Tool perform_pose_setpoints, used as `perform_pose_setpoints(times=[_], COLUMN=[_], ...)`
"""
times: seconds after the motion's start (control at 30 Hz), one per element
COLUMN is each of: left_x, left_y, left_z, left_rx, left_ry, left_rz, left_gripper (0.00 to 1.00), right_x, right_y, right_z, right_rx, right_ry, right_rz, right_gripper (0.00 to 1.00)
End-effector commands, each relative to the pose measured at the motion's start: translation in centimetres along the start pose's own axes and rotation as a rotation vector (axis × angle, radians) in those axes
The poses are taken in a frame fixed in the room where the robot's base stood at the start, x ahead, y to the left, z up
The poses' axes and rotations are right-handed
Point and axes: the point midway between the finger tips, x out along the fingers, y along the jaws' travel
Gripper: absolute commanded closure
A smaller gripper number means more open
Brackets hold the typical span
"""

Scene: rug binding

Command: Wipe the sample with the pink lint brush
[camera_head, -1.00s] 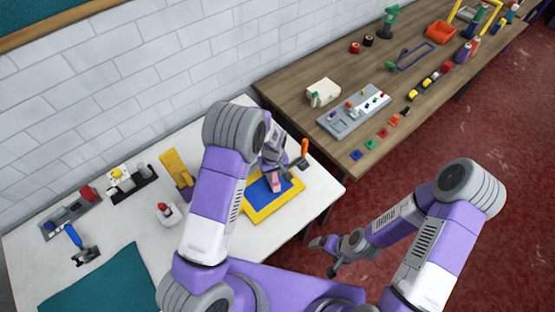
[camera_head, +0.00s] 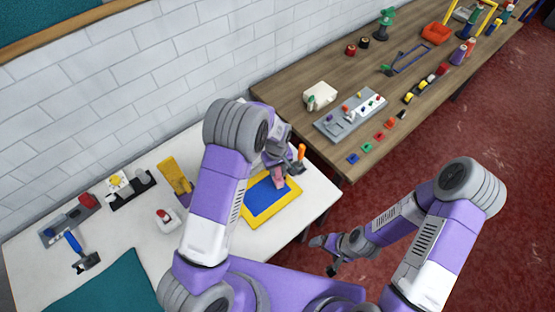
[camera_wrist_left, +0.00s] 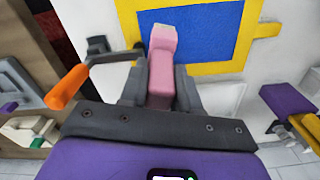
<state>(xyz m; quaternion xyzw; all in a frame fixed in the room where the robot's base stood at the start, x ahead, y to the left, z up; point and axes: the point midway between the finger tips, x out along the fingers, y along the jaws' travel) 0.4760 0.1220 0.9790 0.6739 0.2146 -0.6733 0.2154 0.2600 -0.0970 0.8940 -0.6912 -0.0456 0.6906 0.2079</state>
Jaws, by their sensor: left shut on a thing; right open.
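The sample (camera_head: 260,201) is a blue rectangle with a yellow border, lying flat on the white table. It also shows at the top of the left wrist view (camera_wrist_left: 190,36). My left gripper (camera_head: 279,172) is shut on the pink lint brush (camera_wrist_left: 161,62), which shows between its fingers in the left wrist view. The brush's paler pink end lies over the blue part near the yellow edge; I cannot tell whether it touches. My right gripper (camera_head: 329,255) is open and empty, low over the floor side, away from the table.
A crank with an orange handle (camera_wrist_left: 68,87) is beside the left gripper. A white block with a red top (camera_head: 167,218), a yellow piece (camera_head: 174,173) and a teal mat (camera_head: 115,288) are on the white table. A wooden table (camera_head: 300,122) with tools stands behind right.

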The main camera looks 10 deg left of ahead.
Motion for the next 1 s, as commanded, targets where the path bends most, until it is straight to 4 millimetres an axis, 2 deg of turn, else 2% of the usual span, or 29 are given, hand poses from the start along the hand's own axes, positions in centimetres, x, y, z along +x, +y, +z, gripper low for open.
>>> perform_pose_setpoints(times=[0.03,0.4,1.0], left_x=[-0.8,-3.7,-3.8], left_y=[0.0,-0.1,-0.1], left_z=[0.0,0.0,0.0], left_rx=[0.0,-0.001,-0.001], left_ry=[0.001,0.001,0.0], left_rz=[0.001,0.001,0.0], left_gripper=[1.0,1.0,1.0], right_x=[-0.5,-2.3,-2.3], right_y=[-0.2,-0.9,-0.8], right_z=[0.0,0.1,0.1], right_rx=[0.0,0.0,0.0], right_ry=[0.0,0.001,0.0], right_rz=[0.0,0.0,0.0], right_gripper=[0.06,0.06,0.06])
